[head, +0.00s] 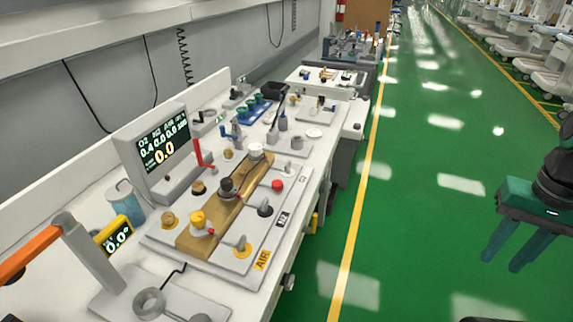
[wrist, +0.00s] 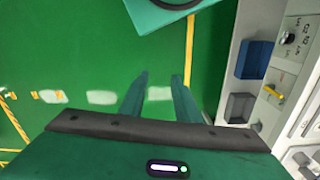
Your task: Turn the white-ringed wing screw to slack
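A brass-coloured block (head: 218,212) lies along the panel on the workbench. Its fittings include a yellow one (head: 198,219) at the near end, a dark one (head: 227,187) in the middle and a white one (head: 256,150) at the far end. The white one appears to be the white-ringed wing screw; its wing and turn position are too small to make out. My gripper (head: 513,250) is at the right, over the green floor and well away from the bench. In the wrist view its two green fingers (wrist: 160,95) are apart with nothing between them.
The white bench (head: 325,185) carries a display (head: 163,150), a red lever (head: 203,155), a blue cylinder (head: 125,200) and an orange-handled arm (head: 30,252) at the near left. Green floor (head: 420,220) lies clear between bench and gripper. White carts (head: 548,65) stand far right.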

